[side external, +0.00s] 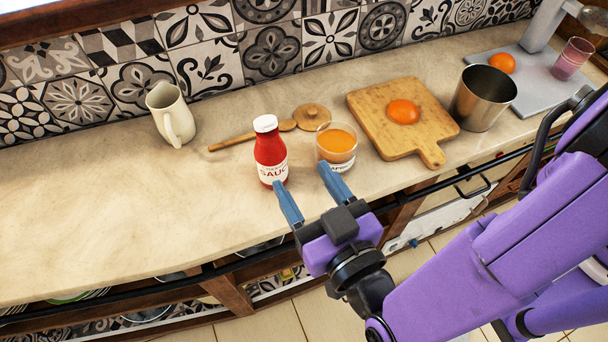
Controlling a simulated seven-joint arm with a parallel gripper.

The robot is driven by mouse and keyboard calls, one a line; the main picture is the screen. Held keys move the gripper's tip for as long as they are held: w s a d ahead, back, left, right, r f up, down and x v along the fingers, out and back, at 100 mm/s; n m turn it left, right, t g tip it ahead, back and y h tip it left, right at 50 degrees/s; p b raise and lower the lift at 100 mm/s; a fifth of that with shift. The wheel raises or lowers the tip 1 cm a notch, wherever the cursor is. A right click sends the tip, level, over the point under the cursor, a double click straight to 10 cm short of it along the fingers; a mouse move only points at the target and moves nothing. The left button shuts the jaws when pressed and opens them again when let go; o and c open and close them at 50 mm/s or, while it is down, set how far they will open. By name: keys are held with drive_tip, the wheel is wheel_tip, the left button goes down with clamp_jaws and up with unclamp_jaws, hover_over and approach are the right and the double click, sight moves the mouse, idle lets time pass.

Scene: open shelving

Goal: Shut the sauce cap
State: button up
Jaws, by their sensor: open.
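A red sauce bottle (271,158) with a white label stands upright near the counter's front edge. Its white cap (265,124) sits at the top of the bottle; I cannot tell from this view whether the cap is fully shut. My gripper (306,184) is open, with two blue fingers spread apart at the counter's front edge. The left finger's tip is close to the bottle's lower right side, and I cannot tell if they touch. The right finger's tip is in front of a glass of orange liquid (337,141). Nothing is between the fingers.
A cutting board (372,107) with an orange fruit (403,111) and a metal cup (483,97) stand to the right. A cream pitcher (170,115) stands back left. The left counter is clear.

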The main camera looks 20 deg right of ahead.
drive_tip(key=w+d+r+m+g+h, duration=0.25)
drive_tip(key=w+m+h, duration=0.2)
drive_tip(key=h, duration=0.35)
drive_tip(key=n+g+y, duration=0.5)
drive_tip(key=g+y, duration=0.1)
drive_tip(key=g, duration=0.9)
approach(270, 128)
drive_tip(key=shift+m, duration=0.25)
wheel_tip(270, 128, down, 9)
drive_tip(key=shift+s+d+r, duration=0.1)
drive_tip(key=shift+d+r, duration=0.05)
drive_tip(key=shift+r, duration=0.05)
